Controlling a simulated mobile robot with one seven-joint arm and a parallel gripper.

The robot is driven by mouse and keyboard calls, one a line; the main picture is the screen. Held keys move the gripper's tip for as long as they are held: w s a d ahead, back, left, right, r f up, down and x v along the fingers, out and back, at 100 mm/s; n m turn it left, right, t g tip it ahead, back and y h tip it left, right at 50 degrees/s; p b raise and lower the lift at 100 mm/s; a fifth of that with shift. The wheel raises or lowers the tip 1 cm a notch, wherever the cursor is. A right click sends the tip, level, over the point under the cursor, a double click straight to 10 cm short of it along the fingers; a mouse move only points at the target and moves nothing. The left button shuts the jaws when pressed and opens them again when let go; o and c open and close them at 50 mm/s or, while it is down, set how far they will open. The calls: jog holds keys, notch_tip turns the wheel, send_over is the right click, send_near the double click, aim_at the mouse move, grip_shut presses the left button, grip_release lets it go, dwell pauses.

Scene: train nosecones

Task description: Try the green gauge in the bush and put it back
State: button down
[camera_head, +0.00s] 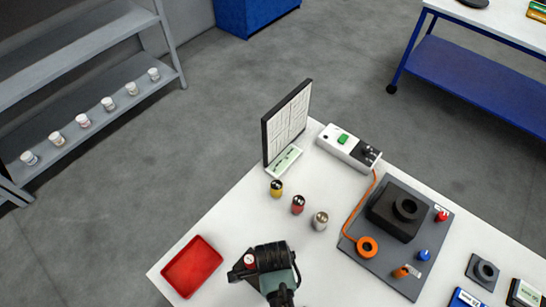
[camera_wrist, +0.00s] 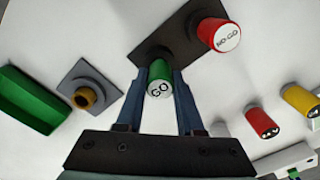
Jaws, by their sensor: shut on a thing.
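My gripper (camera_wrist: 159,78) is shut on the green gauge (camera_wrist: 159,72), whose pale end reads GO. The gauge is between the two fingertips, over or at the edge of a dark plate (camera_wrist: 152,50); I cannot tell whether it is clear of that plate. A red NO-GO gauge (camera_wrist: 220,34) stands on the plate to the right. The bush (camera_wrist: 86,95), a brass ring in a grey square block, lies to the left, apart from the gripper, and looks empty. In the head view my gripper (camera_head: 268,257) hides the green gauge and the bush.
A green tray (camera_wrist: 28,98) is at the far left of the wrist view. A red tray (camera_head: 192,267) lies at the table's left corner. Yellow (camera_head: 276,188), red (camera_head: 298,204) and silver (camera_head: 320,221) cylinders stand nearby. A grey board (camera_head: 375,270) with fixtures is at right.

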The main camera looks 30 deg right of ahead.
jog(key=shift+f, duration=0.2)
jog(key=shift+c, duration=2.3)
grip_release()
notch_tip(320, 180, up, 13)
jog(key=b, duration=0.1)
jog(key=shift+b, duration=0.3)
